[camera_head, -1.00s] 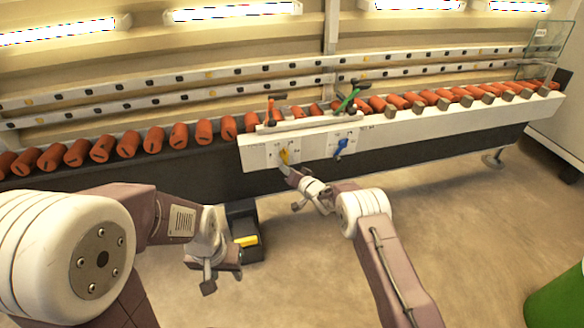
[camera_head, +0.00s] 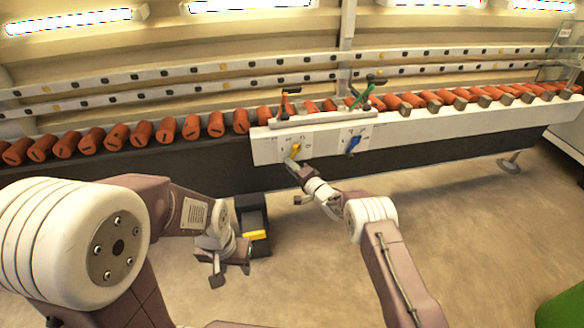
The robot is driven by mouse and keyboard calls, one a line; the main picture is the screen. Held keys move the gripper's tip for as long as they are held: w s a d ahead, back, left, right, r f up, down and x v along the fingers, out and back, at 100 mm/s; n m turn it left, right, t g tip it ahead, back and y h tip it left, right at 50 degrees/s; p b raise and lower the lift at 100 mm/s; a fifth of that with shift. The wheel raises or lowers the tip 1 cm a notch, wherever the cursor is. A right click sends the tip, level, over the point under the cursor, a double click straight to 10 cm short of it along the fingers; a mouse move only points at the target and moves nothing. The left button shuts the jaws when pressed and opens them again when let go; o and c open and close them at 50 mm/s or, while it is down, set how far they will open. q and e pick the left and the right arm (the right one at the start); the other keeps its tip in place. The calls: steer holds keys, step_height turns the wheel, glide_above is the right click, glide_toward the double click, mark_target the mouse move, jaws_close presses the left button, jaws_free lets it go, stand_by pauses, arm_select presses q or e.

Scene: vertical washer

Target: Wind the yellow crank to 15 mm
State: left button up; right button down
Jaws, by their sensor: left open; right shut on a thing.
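The yellow crank (camera_head: 296,149) sits on the left part of the white panel (camera_head: 272,154) at the front of the conveyor. It points up, tilted slightly to the right. My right gripper (camera_head: 293,164) reaches up to it from below and is shut on it; the jaws are small and partly hidden by the wrist. The dial marks around the crank are too small to read. My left gripper (camera_head: 217,281) hangs low at the left, open and empty, away from the panel.
A blue crank (camera_head: 354,144) sits on the same panel, to the right. Orange and green levers (camera_head: 363,96) stand above it. Orange cylinders (camera_head: 192,128) line the conveyor. A dark bin (camera_head: 252,226) holding a yellow object (camera_head: 255,235) stands on the floor. A green container (camera_head: 562,308) is at lower right.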

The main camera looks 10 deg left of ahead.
steer(key=shift+w+d+r, duration=0.15)
steer(key=shift+r, duration=0.05)
steer(key=c, duration=1.2)
jaws_free()
steer(key=shift+f, duration=0.1)
steer(key=f+b+v, duration=0.1)
steer(key=b+v, duration=0.8)
steer(key=b, duration=0.7)
steer(key=shift+r, duration=0.45)
